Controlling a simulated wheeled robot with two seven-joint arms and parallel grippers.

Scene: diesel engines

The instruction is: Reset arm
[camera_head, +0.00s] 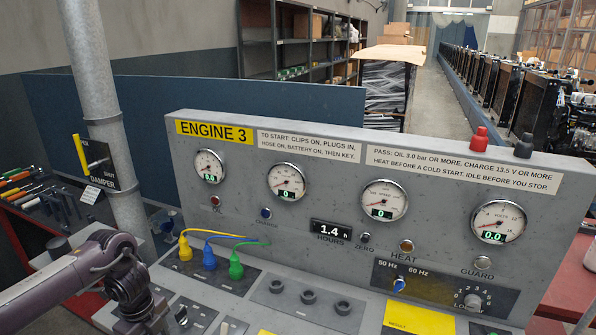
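My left arm (60,280) comes in from the left, low in the view. Its dark wrist end (135,285) bends down over the left part of the grey engine test console (330,240). The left gripper (145,322) is at the bottom edge, dark and partly cut off; its fingers do not show clearly, and I see nothing held. My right arm and gripper are not in view.
The console carries several round gauges (384,200) and yellow, blue and green plugs (209,258) with cables. A damper lever (80,154) is on the pipe (98,100). Tools (20,185) lie at left. Red and black terminals (480,140) top the panel.

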